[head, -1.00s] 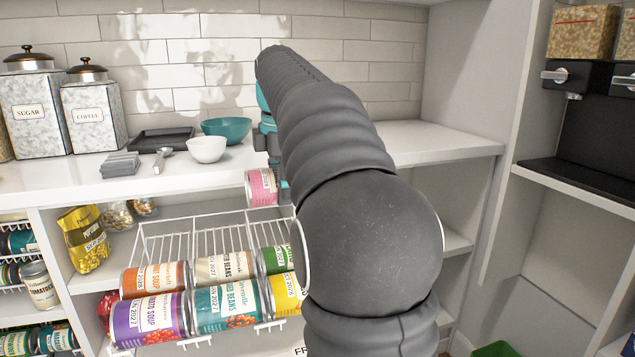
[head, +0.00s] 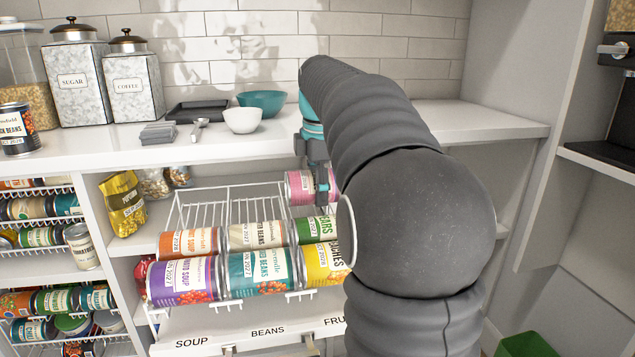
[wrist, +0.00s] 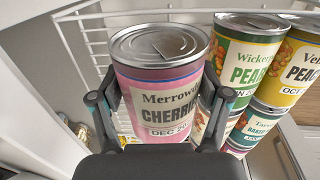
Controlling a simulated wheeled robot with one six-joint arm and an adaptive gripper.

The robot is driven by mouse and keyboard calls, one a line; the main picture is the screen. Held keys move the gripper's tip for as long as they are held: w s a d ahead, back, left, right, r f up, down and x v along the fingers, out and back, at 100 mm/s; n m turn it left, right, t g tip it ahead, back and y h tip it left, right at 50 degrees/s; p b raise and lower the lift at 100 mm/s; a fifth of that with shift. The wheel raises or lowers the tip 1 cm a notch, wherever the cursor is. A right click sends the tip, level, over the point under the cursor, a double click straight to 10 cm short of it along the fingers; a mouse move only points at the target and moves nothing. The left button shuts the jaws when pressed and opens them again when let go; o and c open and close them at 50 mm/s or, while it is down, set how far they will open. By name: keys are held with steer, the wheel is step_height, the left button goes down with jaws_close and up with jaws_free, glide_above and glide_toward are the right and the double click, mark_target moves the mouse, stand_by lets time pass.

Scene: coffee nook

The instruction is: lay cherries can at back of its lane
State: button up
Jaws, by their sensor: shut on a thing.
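The cherries can (wrist: 158,95) is pink with a cream label and fills the middle of the wrist view. My gripper (wrist: 160,110) is shut on it, one finger on each side. In the head view the pink can (head: 302,188) lies on its side in the grip of my gripper (head: 318,165), over the right part of the white wire rack (head: 192,205). A green-labelled pears can (head: 318,228) and a yellow peaches can (head: 322,262) lie in front of it in the right lane. My arm hides the right edge of the rack.
Soup cans (head: 184,282) and beans cans (head: 260,270) lie in the other lanes, whose back parts are bare wire. The white counter (head: 215,145) is above and behind the rack. A yellow popcorn bag (head: 124,205) stands left of the rack.

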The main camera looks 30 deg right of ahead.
steer(key=shift+w+d+f+b, duration=0.15)
steer(key=shift+f+b, duration=0.3)
steer(key=shift+f, duration=0.6)
steer(key=shift+w+a+f+b, duration=0.15)
steer(key=shift+f+b, duration=0.3)
steer(key=shift+f, duration=0.6)
steer(key=shift+d, duration=0.1)
steer(key=o, duration=1.5)
steer(key=shift+f, duration=0.1)
steer(key=shift+r+p, duration=1.95)
steer(key=shift+r, duration=3.1)
